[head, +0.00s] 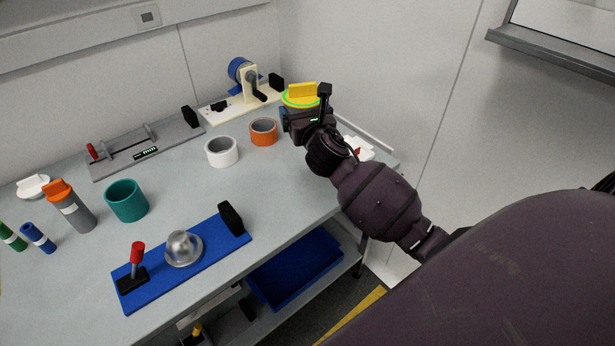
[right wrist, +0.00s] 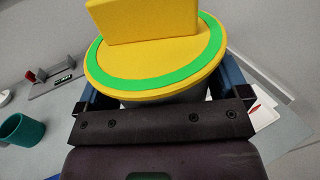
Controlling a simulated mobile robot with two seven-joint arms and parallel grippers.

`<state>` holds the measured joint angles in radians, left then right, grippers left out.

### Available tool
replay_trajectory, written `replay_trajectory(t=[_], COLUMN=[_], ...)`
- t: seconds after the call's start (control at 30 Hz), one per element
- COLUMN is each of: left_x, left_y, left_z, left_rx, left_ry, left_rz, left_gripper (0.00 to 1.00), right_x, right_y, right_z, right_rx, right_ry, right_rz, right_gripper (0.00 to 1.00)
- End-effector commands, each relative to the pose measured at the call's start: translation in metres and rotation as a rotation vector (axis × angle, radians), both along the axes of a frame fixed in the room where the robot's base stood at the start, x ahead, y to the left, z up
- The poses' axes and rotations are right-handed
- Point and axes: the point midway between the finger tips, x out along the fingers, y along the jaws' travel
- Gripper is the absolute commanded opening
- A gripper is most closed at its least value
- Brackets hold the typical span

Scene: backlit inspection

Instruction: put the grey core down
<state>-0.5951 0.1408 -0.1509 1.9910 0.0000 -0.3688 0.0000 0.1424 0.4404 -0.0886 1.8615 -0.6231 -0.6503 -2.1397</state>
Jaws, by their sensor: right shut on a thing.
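My right gripper (head: 304,106) is shut on the grey core (head: 302,91) at the table's far right end. The core has a yellow top with a green ring and an upright yellow fin. In the right wrist view the core (right wrist: 155,70) sits between the blue fingers, with a little of its grey body showing under the top. Its lower end is hidden by my gripper, so I cannot tell whether it touches anything below. My left gripper is not in view.
On the table (head: 190,185) stand a white ring (head: 221,152), an orange ring (head: 263,131), a teal cup (head: 126,201) and an orange-capped grey cylinder (head: 72,208). A blue fixture (head: 205,255) with a metal dome lies in front. The table's middle has free room.

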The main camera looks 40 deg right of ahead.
Motion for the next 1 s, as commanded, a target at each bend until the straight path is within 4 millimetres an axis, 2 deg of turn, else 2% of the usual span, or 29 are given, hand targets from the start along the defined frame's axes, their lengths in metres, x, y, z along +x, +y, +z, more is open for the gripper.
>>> replay_trajectory(t=[0.03, 0.3, 0.6, 0.7, 0.87, 1.0], left_x=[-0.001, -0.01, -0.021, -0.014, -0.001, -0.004], left_y=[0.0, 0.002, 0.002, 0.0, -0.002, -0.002], left_z=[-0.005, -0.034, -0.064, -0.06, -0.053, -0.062], left_rx=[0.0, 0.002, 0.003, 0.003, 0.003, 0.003], left_ry=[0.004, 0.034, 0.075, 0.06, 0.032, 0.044], left_rz=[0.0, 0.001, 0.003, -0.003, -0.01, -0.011], left_gripper=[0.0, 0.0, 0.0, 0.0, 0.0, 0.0], right_x=[0.0, -0.001, -0.001, 0.0, 0.0, 0.0], right_y=[0.001, 0.001, 0.001, 0.001, 0.001, 0.002], right_z=[-0.012, -0.074, -0.136, -0.147, -0.153, -0.172], right_rx=[0.002, 0.004, 0.003, 0.001, 0.0, 0.002], right_ry=[0.005, 0.008, 0.009, 0.006, 0.002, 0.008], right_rz=[0.0, -0.001, -0.001, 0.0, 0.001, 0.0], right_gripper=[0.62, 0.62, 0.62, 0.62, 0.62, 0.62])
